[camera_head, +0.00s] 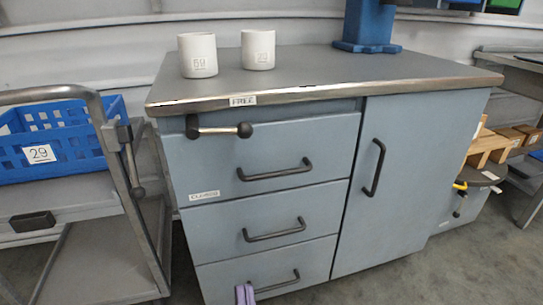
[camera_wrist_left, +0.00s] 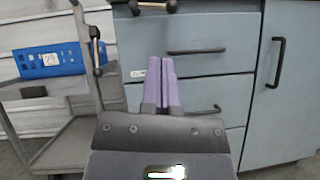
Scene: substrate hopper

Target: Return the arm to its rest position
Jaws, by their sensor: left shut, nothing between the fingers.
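My left gripper (camera_head: 244,294) shows at the bottom edge of the head view as two purple fingertips, in front of the lowest drawer of the grey-blue cabinet (camera_head: 405,180). In the left wrist view the purple fingers (camera_wrist_left: 160,84) point up the picture towards the drawer fronts. The fingers are closed together with nothing between them. The rest of the left arm is outside the head view. My right gripper is in neither view.
Two white cups (camera_head: 198,55) stand on the worktop (camera_head: 300,72), by a blue post (camera_head: 368,25). A lever (camera_head: 220,130) and drawer handles (camera_head: 275,171) stick out from the cabinet. A trolley with a blue crate (camera_head: 60,138) stands left. Floor at lower right (camera_head: 450,265) is clear.

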